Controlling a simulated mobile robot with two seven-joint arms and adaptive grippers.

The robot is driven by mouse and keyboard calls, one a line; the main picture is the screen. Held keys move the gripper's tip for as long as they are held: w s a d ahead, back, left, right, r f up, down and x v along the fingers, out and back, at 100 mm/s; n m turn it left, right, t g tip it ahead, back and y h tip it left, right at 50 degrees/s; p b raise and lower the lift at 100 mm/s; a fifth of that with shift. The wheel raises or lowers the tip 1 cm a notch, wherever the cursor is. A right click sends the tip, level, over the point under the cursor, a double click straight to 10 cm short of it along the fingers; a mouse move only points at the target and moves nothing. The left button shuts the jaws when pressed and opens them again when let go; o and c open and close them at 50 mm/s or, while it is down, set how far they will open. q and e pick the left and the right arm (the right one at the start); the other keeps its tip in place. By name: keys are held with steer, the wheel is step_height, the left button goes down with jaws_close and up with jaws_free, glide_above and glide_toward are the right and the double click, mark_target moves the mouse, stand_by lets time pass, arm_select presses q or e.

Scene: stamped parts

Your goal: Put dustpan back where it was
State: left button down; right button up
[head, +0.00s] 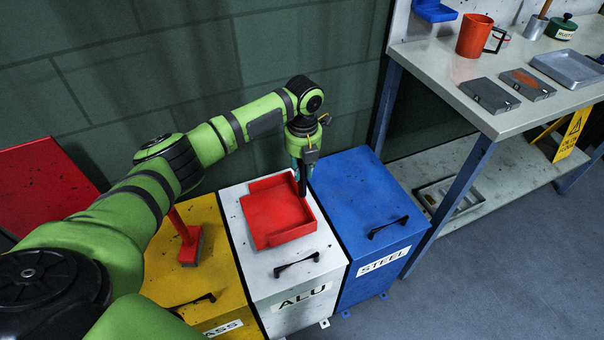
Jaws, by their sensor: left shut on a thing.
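The red dustpan (277,213) lies on top of the white bin labelled ALU (286,270). My left gripper (302,190) points down at the dustpan's far right edge and is shut on it. The exact contact at the fingertips is small and partly hidden. My right gripper is not in view.
A red-handled brush (189,248) stands on the yellow bin (215,290) at the left, partly behind my arm. A blue STEEL bin (362,200) is at the right. A workbench (455,105) holds a red mug (474,36), dark blocks (490,95) and a metal tray (568,69).

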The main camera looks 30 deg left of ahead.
arm_select(q)
step_height(320, 180, down, 2)
steer(key=shift+f, duration=0.1)
steer(key=c, duration=1.1)
jaws_free()
steer(key=shift+f, duration=0.1)
